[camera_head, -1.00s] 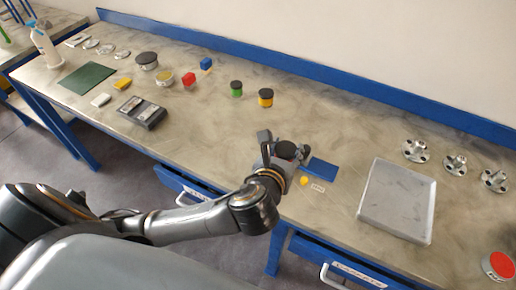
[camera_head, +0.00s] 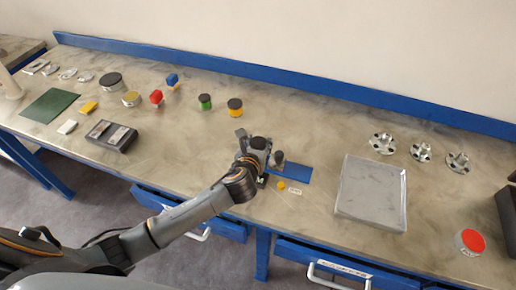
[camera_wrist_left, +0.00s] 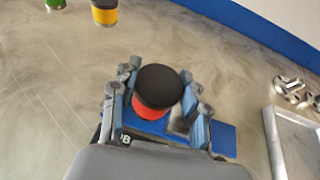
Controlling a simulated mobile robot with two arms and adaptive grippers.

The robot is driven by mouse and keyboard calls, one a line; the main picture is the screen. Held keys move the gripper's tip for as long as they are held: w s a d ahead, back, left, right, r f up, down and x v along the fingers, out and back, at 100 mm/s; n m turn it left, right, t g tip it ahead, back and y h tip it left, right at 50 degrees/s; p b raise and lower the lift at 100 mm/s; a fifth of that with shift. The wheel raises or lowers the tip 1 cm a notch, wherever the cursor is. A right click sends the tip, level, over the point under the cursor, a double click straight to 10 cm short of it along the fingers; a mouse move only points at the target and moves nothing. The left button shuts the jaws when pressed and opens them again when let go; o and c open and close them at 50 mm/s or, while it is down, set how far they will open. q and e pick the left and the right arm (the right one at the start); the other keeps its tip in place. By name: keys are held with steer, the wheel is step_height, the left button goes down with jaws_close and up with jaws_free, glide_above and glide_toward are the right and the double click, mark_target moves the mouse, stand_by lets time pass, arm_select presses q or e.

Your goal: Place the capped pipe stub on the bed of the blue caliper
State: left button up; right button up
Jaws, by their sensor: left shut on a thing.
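The pipe stub, red with a black cap (camera_wrist_left: 159,88), stands between the fingers of my left gripper (camera_wrist_left: 158,84) in the left wrist view. The gripper is shut on it. In the head view my left gripper (camera_head: 260,147) is over the left part of a flat blue plate (camera_head: 294,173), which looks like the bed of the blue caliper. My right gripper is not in view.
A yellow knob (camera_head: 281,186) and a white label (camera_head: 295,191) are in front of the plate. A grey tray (camera_head: 371,216) lies to the right, with several metal flanges (camera_head: 421,152) behind it. Green (camera_head: 205,102) and yellow (camera_head: 235,107) black-capped pieces stand behind. A dark device (camera_head: 111,135) lies left.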

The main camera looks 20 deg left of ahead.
arm_select(q)
steer(key=shift+w+f, duration=0.15)
steer(key=shift+f, duration=1.5)
steer(key=shift+f, duration=0.1)
steer(key=o, duration=1.1)
steer(key=shift+a+f, duration=0.1)
steer(key=shift+o, duration=0.2)
steer(key=v, duration=1.2)
